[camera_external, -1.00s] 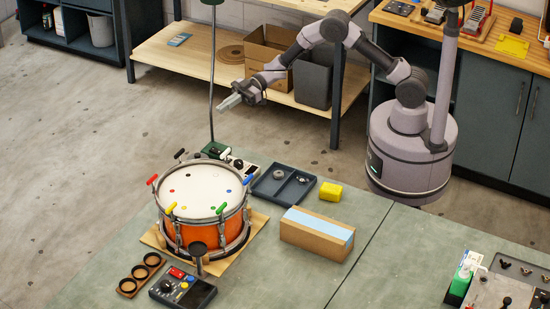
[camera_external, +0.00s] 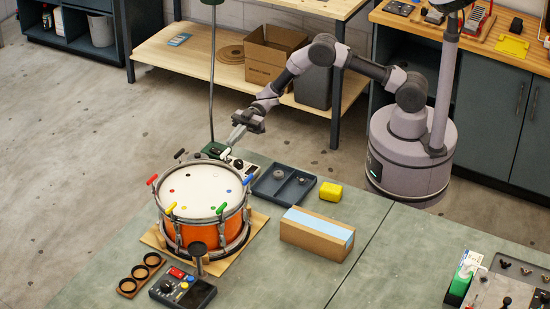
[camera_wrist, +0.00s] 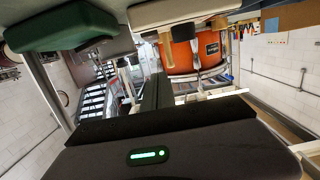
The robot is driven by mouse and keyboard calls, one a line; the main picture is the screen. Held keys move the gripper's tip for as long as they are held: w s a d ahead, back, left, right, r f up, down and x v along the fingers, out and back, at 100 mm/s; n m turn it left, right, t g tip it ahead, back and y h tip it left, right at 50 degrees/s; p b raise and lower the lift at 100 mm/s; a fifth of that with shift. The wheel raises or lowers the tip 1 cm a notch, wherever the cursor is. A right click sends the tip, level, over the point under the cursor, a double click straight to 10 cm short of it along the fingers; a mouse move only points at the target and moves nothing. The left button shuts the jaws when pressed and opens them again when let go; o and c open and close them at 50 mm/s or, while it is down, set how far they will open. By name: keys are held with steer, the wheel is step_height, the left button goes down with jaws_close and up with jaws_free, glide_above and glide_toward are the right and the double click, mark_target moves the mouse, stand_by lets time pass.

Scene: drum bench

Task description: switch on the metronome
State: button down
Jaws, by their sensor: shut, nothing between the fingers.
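No label reads as metronome, so I cannot tell for sure which device it is. A pale box with dark knobs (camera_external: 245,168) stands behind the drum at the bench's back edge. A dark box with a knob and coloured buttons (camera_external: 188,291) lies at the front left. My gripper (camera_external: 234,138) is shut and empty, pointing down just above the pale box, seemingly apart from it. In the wrist view, my gripper's dark fingers (camera_wrist: 157,92) are together, and a pale box (camera_wrist: 178,11) shows at the top. Its switch cannot be made out there.
The orange drum (camera_external: 190,238) stands close in front, with coloured keys around its rim. A green lamp base (camera_external: 214,150) with a tall pole is just left of my gripper. A dark parts tray (camera_external: 264,194), yellow block (camera_external: 330,191) and cardboard box (camera_external: 305,240) lie to the right.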

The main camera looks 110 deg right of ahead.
mark_target(229, 159)
steer(key=x, duration=0.1)
steer(key=b+x, duration=0.1)
steer(key=x, duration=0.1)
steer(key=shift+w+a+f, duration=0.15)
steer(key=shift+a+f, duration=0.05)
steer(key=shift+f, duration=0.2)
step_height(229, 159, down, 3)
steer(key=shift+w+r+b, duration=0.1)
steer(key=shift+r+b, duration=0.1)
steer(key=shift+b, duration=0.45)
steer(key=shift+f, duration=0.35)
steer(key=shift+w+a+f, duration=0.1)
steer(key=shift+a+f, duration=0.05)
steer(key=shift+f, duration=0.15)
step_height(229, 159, up, 5)
steer(key=p, duration=0.3)
steer(key=shift+w+a+f, duration=0.15)
steer(key=r+p+v, duration=0.1)
steer(key=p+v, duration=0.1)
steer(key=v, duration=0.7)
steer(key=shift+r, duration=0.4)
